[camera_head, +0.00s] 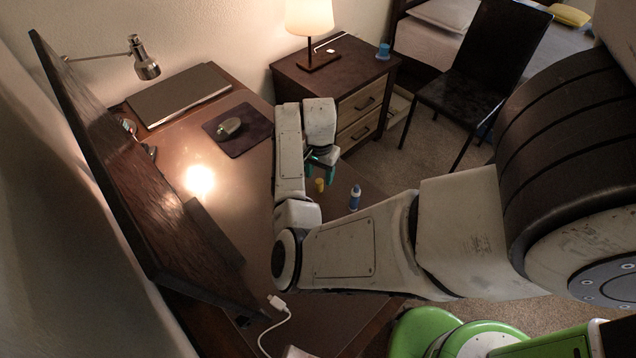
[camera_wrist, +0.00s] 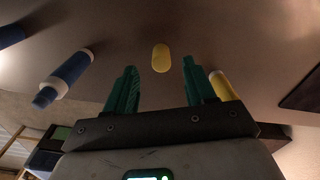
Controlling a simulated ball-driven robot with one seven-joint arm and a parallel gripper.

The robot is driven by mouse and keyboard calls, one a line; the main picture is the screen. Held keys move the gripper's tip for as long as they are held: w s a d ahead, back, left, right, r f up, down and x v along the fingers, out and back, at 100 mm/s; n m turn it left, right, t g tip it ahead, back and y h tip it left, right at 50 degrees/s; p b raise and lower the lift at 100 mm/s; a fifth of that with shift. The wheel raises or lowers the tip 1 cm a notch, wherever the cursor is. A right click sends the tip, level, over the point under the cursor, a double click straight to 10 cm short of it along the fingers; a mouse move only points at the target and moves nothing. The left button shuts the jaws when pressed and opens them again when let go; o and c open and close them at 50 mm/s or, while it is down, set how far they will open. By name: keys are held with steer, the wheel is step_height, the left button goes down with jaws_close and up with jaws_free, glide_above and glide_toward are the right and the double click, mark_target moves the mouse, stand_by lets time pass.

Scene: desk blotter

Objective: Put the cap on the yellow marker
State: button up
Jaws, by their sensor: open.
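A yellow, rounded piece that looks like the cap (camera_wrist: 160,57) lies just beyond and between my fingertips in the wrist view. A yellow cylinder that looks like the marker (camera_wrist: 223,86) is to the right, partly hidden behind the right finger. My gripper (camera_wrist: 159,74) is open, its two green fingers apart with nothing between them. In the head view my gripper (camera_head: 319,170) is above the right part of the desk. A small yellow object (camera_head: 319,185) shows just below the fingers; I cannot tell there whether it is cap or marker.
A blue and white bottle-like object (camera_wrist: 65,77) is left of my fingers; a similar one (camera_head: 355,197) stands right of the gripper in the head view. A mouse (camera_head: 229,127) on a dark pad and a closed laptop (camera_head: 180,94) lie farther back. A monitor (camera_head: 150,180) stands left.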

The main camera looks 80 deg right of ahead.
mark_target(319, 181)
steer(key=shift+d+f+p, duration=0.1)
steer(key=shift+f+p, duration=0.2)
steer(key=shift+f, duration=2.1)
steer(key=shift+c, duration=0.2)
jaws_close()
